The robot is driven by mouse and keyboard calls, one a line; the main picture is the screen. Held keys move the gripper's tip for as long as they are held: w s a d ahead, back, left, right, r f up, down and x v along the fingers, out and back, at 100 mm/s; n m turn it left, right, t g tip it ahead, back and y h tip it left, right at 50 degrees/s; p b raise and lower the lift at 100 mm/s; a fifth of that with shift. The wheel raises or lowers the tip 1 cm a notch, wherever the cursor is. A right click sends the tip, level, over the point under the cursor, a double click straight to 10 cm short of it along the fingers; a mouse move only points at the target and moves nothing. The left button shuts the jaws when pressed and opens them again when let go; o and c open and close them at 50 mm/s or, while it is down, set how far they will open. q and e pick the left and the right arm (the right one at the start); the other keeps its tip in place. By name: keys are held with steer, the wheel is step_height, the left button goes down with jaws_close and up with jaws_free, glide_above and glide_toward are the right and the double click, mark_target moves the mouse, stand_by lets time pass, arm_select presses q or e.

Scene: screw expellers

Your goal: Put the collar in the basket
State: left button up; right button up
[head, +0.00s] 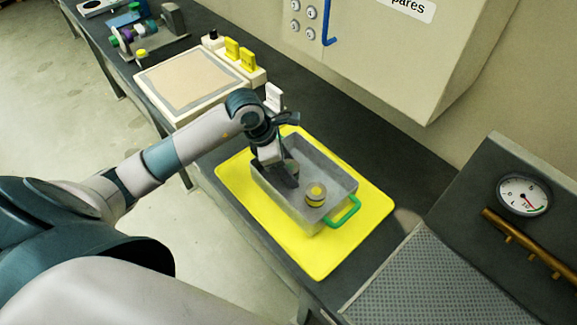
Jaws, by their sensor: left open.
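The basket (275,203) is a grey open tray with a green handle at its near right end. It sits on a yellow mat (318,262) on the dark bench. A short round piece with grey and yellow bands (316,193), which looks like a collar, lies inside the basket toward the handle end. My left gripper (286,181) points down into the far left part of the basket, left of the banded piece and apart from it. It is open. A grey rounded shape (292,167) shows right beside its fingers, partly hidden, and I cannot tell what it is. My right gripper is not in view.
A pale framed board (186,81) and a holder with yellow blocks (233,49) stand farther along the bench. A small machine with coloured rings (140,38) is beyond. A wall cabinet (390,45) overhangs the back. A pressure gauge (524,195) is at right.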

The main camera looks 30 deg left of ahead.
arm_select(q)
steer(key=shift+r, duration=0.2)
steer(key=shift+a+r, duration=0.15)
steer(key=b+v, duration=0.3)
steer(key=v, duration=0.8)
steer(key=shift+r, duration=0.3)
